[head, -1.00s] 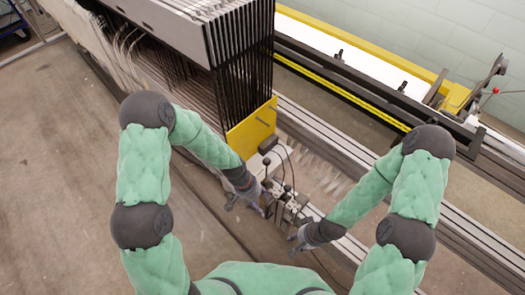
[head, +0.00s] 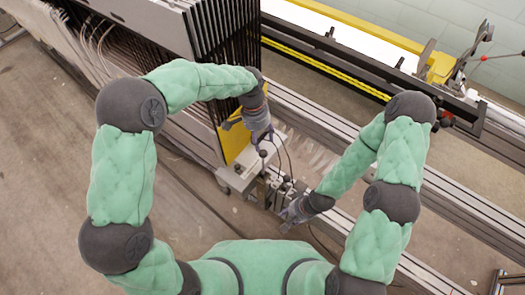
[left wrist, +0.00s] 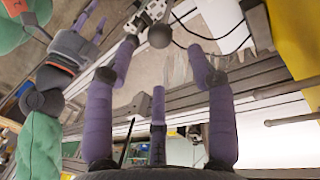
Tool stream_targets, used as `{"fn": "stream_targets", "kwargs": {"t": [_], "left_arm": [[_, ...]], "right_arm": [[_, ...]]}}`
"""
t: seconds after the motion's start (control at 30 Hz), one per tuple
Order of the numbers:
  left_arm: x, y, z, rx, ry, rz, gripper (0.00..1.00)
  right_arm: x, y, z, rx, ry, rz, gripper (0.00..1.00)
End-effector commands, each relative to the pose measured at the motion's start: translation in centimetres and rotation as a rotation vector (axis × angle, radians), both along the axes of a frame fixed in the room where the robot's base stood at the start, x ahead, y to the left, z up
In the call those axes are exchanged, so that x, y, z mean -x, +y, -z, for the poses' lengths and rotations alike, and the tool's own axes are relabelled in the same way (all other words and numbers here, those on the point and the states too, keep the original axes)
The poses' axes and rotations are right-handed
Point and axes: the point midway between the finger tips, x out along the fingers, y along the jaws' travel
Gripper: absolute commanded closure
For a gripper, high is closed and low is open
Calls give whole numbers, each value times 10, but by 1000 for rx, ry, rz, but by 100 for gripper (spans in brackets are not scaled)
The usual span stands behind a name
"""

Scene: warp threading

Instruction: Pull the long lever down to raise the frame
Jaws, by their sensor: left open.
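A control block (head: 273,188) with several upright levers with black knobs stands beside the machine's rails. A lever with a black ball knob (head: 262,153) rises higher than the others. In the left wrist view, a black ball knob (left wrist: 159,36) lies between the fingertips of my left gripper (left wrist: 161,58), which is spread open. I cannot tell if they touch. In the head view my left gripper (head: 262,134) is just above this knob. My right gripper (head: 288,216) is low beside the block; its fingers are too small to judge. The black frames (head: 225,55) stand upright in a stack behind.
A yellow plate (head: 233,142) is close to my left gripper, at the end of the frame stack. Thin dark cables (head: 285,150) loop beside the levers. Long metal rails (head: 345,135) run to the right. Open floor (head: 45,150) lies at left.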

Motion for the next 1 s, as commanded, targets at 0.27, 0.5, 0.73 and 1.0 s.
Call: {"fn": "stream_targets", "kwargs": {"t": [0.27,0.5,0.73,1.0], "left_arm": [[7,-6,50,-1,2,-2,44],[9,-8,67,0,0,-2,44],[10,-9,68,0,0,-2,44],[10,-9,68,0,0,-2,95]], "right_arm": [[0,0,21,0,0,0,60],[0,0,27,0,0,0,60],[0,0,27,0,0,0,60],[0,0,27,0,0,0,60]]}}
